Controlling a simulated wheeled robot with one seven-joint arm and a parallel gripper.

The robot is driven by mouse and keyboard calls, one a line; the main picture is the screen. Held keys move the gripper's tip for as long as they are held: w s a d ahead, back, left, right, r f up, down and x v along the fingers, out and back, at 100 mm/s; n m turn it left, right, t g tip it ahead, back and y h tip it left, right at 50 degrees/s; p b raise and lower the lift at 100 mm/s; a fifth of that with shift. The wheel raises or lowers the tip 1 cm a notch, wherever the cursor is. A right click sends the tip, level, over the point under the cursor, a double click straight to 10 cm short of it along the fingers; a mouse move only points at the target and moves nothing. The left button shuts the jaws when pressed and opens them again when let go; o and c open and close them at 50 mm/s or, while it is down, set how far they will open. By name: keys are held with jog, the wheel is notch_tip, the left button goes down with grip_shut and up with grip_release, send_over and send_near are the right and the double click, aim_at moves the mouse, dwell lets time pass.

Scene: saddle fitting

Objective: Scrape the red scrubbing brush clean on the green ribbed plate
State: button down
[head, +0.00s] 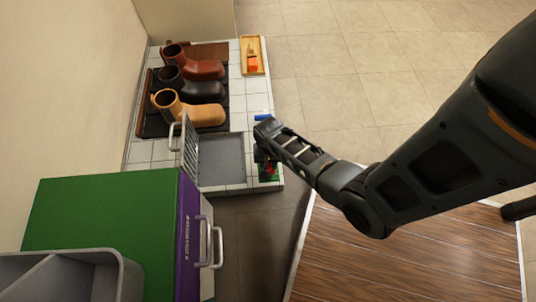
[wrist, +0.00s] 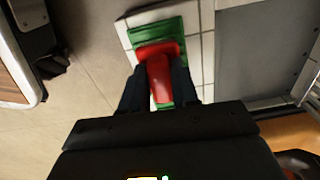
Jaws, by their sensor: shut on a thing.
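In the wrist view, my gripper (wrist: 158,92) is shut on the red scrubbing brush (wrist: 159,73). The brush lies between my two dark fingers, its wider red end away from me. The green ribbed plate (wrist: 170,28) is directly behind and below the brush on the white tiles, with green showing on both sides of it. I cannot tell whether the brush touches the plate. In the head view, my gripper (head: 266,150) is over the tiled top's near right corner and hides most of the green plate (head: 268,177) and the brush.
A grey sunken basin (head: 222,160) with an upright metal rack (head: 189,145) is left of my gripper. Several boots (head: 200,92) lie on a dark mat. A wooden tray (head: 252,42) holds an orange item. A green and purple cabinet (head: 100,215) stands at the front left.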

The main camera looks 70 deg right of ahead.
jog(key=shift+r+p, duration=2.5)
jog(key=shift+r, duration=0.35)
